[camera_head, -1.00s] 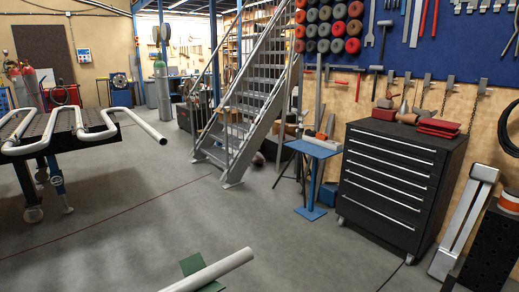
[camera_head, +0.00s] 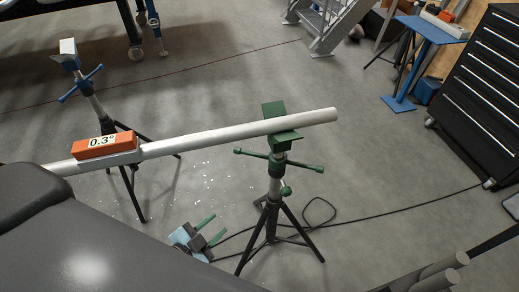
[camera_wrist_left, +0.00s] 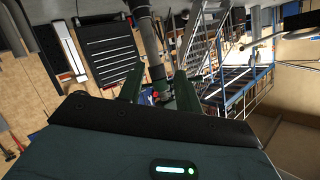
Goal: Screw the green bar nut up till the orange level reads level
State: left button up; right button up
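The green bar nut (camera_head: 302,165), with bars to both sides, sits below the green head (camera_head: 272,110) of a tripod stand (camera_head: 273,205). A pale pipe (camera_head: 220,135) rests on that head, its right end past it. The orange level (camera_head: 108,147) lies on the pipe at the left and reads 0.3°. My left gripper (camera_head: 219,225) is low, left of the stand and below the nut, apart from the nut. Its green fingers (camera_wrist_left: 158,88) are apart in the left wrist view, with a post (camera_wrist_left: 150,45) beyond and between them; no grip shows. My right gripper is not seen.
A black cable (camera_head: 370,217) runs over the floor behind the green stand. A blue table (camera_head: 428,32) and a dark drawer cabinet (camera_head: 495,75) stand at the right. Open floor lies between.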

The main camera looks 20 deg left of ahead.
pick_arm(q)
jog(key=w+r+m+t+h+b, duration=0.1)
jog(key=w+r+m+h+b, duration=0.25)
jog(key=w+m, duration=0.6)
jog(key=m+g+h+b, duration=0.2)
jog(key=m+h+b, duration=0.15)
jog(key=m, duration=0.25)
send_near(247, 154)
jog(key=r+x, duration=0.1)
jog(key=x, duration=0.4)
jog(key=shift+f+p+x, duration=0.1)
jog(key=shift+f+x, duration=0.1)
jog(key=shift+x, duration=1.1)
jog(key=shift+f+p+x, duration=0.15)
jog(key=shift+f+x, duration=0.05)
jog(key=shift+x, duration=1.1)
jog(key=shift+f+p+x, duration=0.1)
jog(key=shift+f+x, duration=0.05)
jog(key=shift+x, duration=1.1)
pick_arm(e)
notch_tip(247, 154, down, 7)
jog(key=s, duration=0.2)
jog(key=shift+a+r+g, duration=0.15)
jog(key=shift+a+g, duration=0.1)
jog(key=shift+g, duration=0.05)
pick_arm(q)
jog(key=shift+a, duration=0.1)
